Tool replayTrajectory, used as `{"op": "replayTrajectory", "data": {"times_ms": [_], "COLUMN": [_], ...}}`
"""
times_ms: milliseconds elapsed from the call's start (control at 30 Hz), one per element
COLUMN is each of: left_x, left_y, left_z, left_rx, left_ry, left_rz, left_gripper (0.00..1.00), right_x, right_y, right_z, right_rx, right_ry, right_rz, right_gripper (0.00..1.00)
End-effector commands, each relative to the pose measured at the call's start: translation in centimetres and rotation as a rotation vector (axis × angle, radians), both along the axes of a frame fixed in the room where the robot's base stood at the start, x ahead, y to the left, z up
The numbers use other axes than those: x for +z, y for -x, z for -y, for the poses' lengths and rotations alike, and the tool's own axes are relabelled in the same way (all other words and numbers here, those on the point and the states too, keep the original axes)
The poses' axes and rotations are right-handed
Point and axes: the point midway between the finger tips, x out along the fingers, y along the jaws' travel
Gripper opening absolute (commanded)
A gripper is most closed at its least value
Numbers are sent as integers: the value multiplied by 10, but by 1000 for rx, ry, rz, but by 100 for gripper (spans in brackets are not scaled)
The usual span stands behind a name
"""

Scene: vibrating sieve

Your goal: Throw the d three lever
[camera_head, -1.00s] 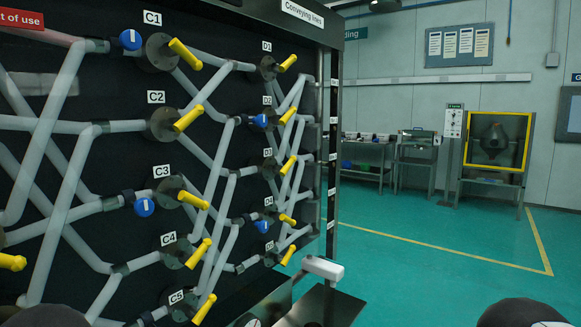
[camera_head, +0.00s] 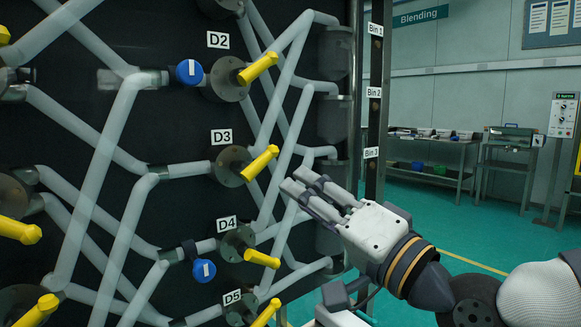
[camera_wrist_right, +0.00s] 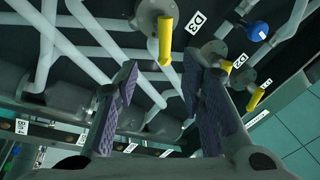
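The D3 lever (camera_head: 259,163) is a yellow handle on a round grey valve plate, beside the D3 label (camera_head: 221,137). It tilts up to the right in the head view. My right gripper (camera_head: 298,182) is just right of and a little below it, fingers pointing left toward the panel. In the right wrist view, the fingers (camera_wrist_right: 158,78) are spread apart with nothing between their pads. The D3 lever (camera_wrist_right: 166,42) shows beyond the fingertips, roughly in line with the gap. I see no contact. My left gripper is not in view.
The D2 lever (camera_head: 258,68) is above, the D4 lever (camera_head: 262,258) and D5 lever (camera_head: 266,313) below. Pale pipes (camera_head: 288,90) cross the dark panel. Blue tags (camera_head: 189,72) hang nearby. A dark post with bin labels (camera_head: 372,93) stands right of the levers. Open green floor lies beyond.

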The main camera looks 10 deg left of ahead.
Motion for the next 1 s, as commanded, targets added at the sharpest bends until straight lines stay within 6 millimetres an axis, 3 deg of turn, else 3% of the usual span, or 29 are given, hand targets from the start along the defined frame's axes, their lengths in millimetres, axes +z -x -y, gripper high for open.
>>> {"op": "replayTrajectory", "data": {"times_ms": [167,500,900,1000], "left_x": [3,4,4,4], "left_y": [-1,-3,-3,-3], "left_z": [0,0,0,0], "left_rx": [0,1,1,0], "left_ry": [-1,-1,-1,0], "left_rz": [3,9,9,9], "left_gripper": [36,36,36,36], "right_x": [11,26,29,29], "right_y": [-15,-62,-70,-70], "right_z": [-22,-83,-93,-93], "right_rx": [2,1,1,1], "right_ry": [-3,-2,-1,-1], "right_rz": [10,3,2,2], "right_gripper": [36,36,36,16]}}
